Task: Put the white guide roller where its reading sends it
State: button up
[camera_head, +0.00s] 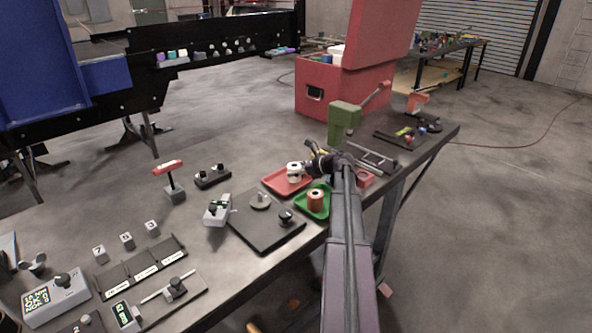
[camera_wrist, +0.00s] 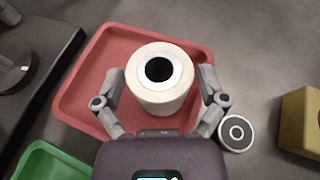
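The white guide roller (camera_wrist: 160,96) stands upright over the red tray (camera_wrist: 85,85), its dark bore facing the wrist camera. My gripper (camera_wrist: 162,88) has one finger on each side of it, and both fingers appear to press against its wall. In the head view the roller (camera_head: 293,174) shows at the end of my gripper (camera_head: 302,169), over the red tray (camera_head: 276,184). Whether its base rests on the tray or is just clear of it cannot be told.
A green tray (camera_head: 306,211) with a copper-coloured roller (camera_head: 315,201) lies just in front. A dark plate (camera_head: 262,236) with small fixtures and a grey meter (camera_head: 217,210) are to the left. A green press (camera_head: 343,121) and red toolbox (camera_head: 325,95) stand behind. A round grey part (camera_wrist: 236,133) lies right of the tray.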

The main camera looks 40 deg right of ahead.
jog(key=shift+r, duration=0.1)
dwell(0.4)
jog(key=shift+r, duration=0.15)
jog(key=p+v, duration=0.4)
jog(key=v, duration=0.6)
jog(key=shift+s+d+r, duration=0.1)
jog(key=shift+s+r, duration=0.05)
jog(key=shift+p+v, duration=0.45)
jog(key=shift+v, duration=0.3)
